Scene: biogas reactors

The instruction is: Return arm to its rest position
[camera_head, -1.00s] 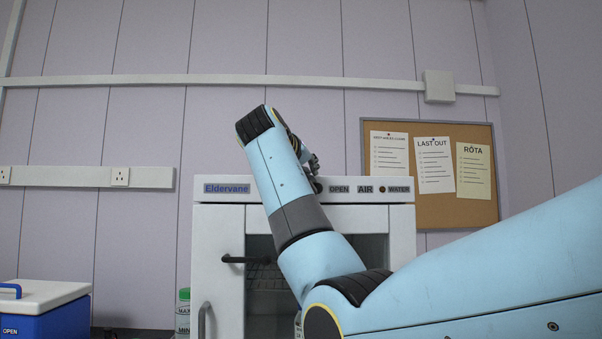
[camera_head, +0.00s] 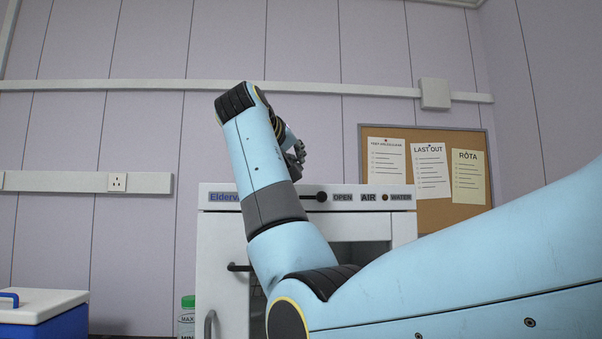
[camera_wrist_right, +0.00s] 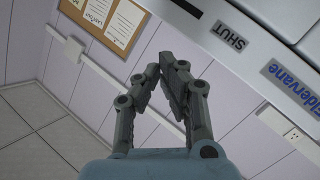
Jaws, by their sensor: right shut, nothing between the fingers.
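My right arm (camera_head: 268,190) comes in from the lower right and bends up in front of the white cabinet. My right gripper (camera_head: 297,155) is mostly hidden behind the wrist, above the cabinet's top edge. In the right wrist view the gripper (camera_wrist_right: 168,68) has its fingertips close together with nothing held. The white "Eldervane" cabinet (camera_wrist_right: 270,40) shows there at the upper right, apart from the fingers. My left gripper is not in view.
A blue box with a white lid (camera_head: 40,303) and a green-capped bottle (camera_head: 188,302) stand at left. A corkboard (camera_head: 440,203) hangs behind.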

